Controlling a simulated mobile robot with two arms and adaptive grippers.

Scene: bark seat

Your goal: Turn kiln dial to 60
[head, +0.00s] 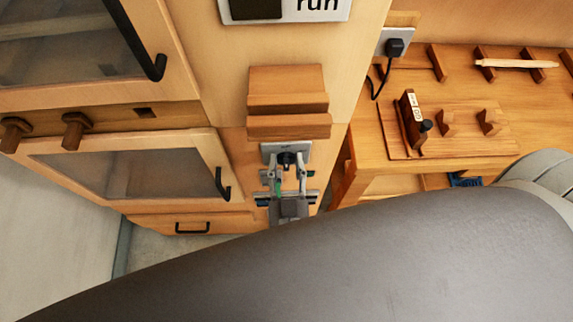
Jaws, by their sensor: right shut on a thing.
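A small dark dial (286,158) sits on a light grey plate (269,148) low on the front of the wooden cabinet. My right gripper (287,168) is right at the plate, its two fingers on either side of the dial and shut on it. The fingers and the gripper body hide part of the dial and plate. Any marks or numbers on the plate are too small to read, so the dial's setting cannot be told. My left gripper is not in view.
A stepped wooden block (288,103) juts out just above the plate. Left are glazed doors with black handles (222,184) and wooden knobs (76,130). A wooden bench (470,85) with a black plug (395,47) above it stands right. My large grey arm link covers the lower view.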

